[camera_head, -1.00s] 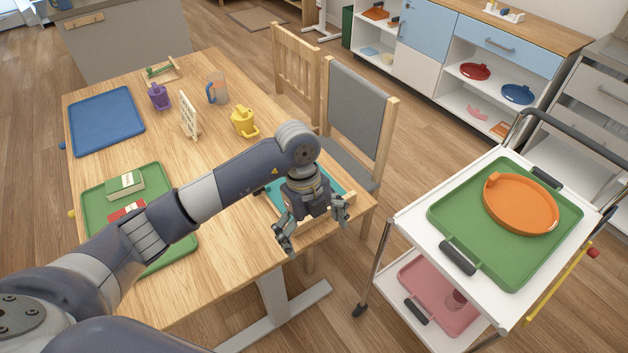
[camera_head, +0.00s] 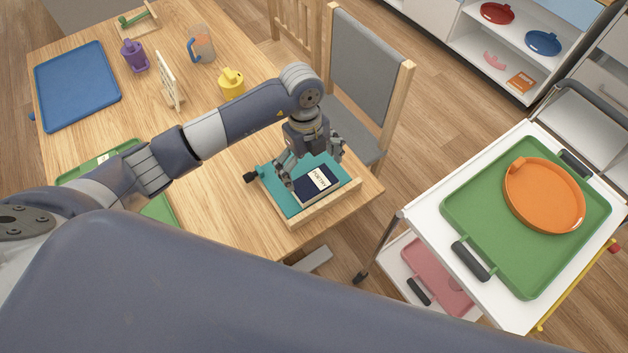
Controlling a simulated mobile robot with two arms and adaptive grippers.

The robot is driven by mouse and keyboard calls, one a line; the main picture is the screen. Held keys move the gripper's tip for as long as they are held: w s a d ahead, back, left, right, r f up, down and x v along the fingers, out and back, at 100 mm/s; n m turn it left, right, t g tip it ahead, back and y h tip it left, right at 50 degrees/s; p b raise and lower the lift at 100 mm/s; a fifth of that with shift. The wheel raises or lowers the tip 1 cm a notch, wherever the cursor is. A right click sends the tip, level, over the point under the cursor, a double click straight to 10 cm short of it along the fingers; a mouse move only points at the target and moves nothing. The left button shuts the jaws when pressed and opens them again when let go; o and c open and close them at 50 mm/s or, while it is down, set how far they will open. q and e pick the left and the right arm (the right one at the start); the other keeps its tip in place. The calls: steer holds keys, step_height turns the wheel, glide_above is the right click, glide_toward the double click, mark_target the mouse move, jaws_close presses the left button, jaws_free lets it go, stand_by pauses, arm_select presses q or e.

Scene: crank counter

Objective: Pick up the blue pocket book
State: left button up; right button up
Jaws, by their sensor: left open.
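The blue pocket book (camera_head: 313,190), dark blue with a cream label, lies flat in a teal tray (camera_head: 281,202) with a light wooden front edge, near the table's right corner. My left gripper (camera_head: 311,174) points down over the book with its fingers spread, one on the left side and one toward the far right. I cannot tell whether the fingertips touch the book. My right gripper is not in view.
The wooden table (camera_head: 225,210) also holds a blue tray (camera_head: 77,84), a purple cup (camera_head: 134,56), a yellow cup (camera_head: 231,84) and a small white stand (camera_head: 168,80). A grey chair (camera_head: 368,70) stands close behind the teal tray. A white trolley (camera_head: 420,215) is at right.

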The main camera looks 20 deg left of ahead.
mark_target(314, 182)
arm_select(q)
steer(key=shift+w+f, duration=0.1)
steer(key=shift+f, duration=0.65)
steer(key=f, duration=0.1)
steer(key=f+p, duration=0.1)
steer(key=f, duration=0.1)
steer(key=shift+d+f+p, duration=0.25)
steer(key=shift+p, duration=0.05)
steer(key=shift+f, duration=0.45)
steer(key=shift+c, duration=0.2)
steer(key=c, duration=0.8)
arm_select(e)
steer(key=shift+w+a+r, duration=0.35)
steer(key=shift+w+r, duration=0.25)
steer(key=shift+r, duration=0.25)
